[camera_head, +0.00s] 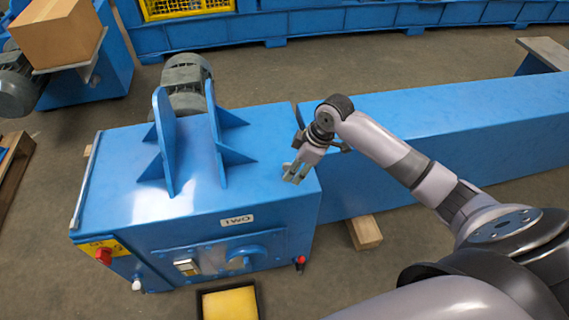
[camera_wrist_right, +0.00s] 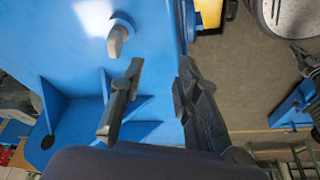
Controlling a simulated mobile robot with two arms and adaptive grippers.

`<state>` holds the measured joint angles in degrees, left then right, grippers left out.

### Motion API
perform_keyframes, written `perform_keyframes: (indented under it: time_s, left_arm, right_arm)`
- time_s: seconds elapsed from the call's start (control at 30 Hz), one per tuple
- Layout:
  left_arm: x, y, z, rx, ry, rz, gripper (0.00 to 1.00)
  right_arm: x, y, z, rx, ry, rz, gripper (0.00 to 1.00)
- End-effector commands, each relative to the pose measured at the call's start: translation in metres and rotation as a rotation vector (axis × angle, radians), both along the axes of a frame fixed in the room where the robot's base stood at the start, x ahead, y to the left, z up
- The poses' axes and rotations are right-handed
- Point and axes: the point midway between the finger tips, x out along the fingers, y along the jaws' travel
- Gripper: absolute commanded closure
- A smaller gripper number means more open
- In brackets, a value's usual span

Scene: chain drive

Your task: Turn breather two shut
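The blue housing (camera_head: 225,170) carries a plate marked TWO (camera_head: 237,220) on its front. Below the plate is a round blue boss with a grey lever (camera_head: 240,262). My right gripper (camera_head: 291,173) is over the right front corner of the housing's top. In the right wrist view, its two dark fingers (camera_wrist_right: 155,85) are apart with nothing between them. Beyond the fingertips, a light grey knob or lever (camera_wrist_right: 118,40) stands on a blue boss, apart from the gripper. I cannot tell which part is breather two. My left gripper is not in view.
Upright blue brackets (camera_head: 165,140) and a grey motor (camera_head: 187,85) stand on the housing. A long blue beam (camera_head: 450,135) runs right. A black-edged yellow tray (camera_head: 229,303) lies in front. A red button (camera_head: 103,256) sits at the left front. A cardboard box (camera_head: 57,32) is far left.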

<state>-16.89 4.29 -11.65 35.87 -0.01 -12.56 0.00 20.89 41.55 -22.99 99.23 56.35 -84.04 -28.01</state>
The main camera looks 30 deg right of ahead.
Motion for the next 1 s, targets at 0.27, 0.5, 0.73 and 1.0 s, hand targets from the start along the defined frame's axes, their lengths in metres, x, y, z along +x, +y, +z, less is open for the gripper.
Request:
perform_keyframes:
  time_s: [0.27,0.5,0.73,1.0]
  left_arm:
    - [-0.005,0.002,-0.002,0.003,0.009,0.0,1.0]
    - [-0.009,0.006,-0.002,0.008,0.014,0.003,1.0]
    - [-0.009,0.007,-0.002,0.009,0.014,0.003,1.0]
    - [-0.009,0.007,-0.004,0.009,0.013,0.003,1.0]
  right_arm:
    - [0.035,-0.056,0.088,0.02,-0.03,0.082,0.7]
    - [0.04,-0.056,0.086,0.032,-0.031,0.093,0.7]
    - [0.049,-0.04,0.043,0.032,-0.03,0.093,0.7]
    - [0.061,-0.021,-0.012,0.031,-0.031,0.091,0.7]
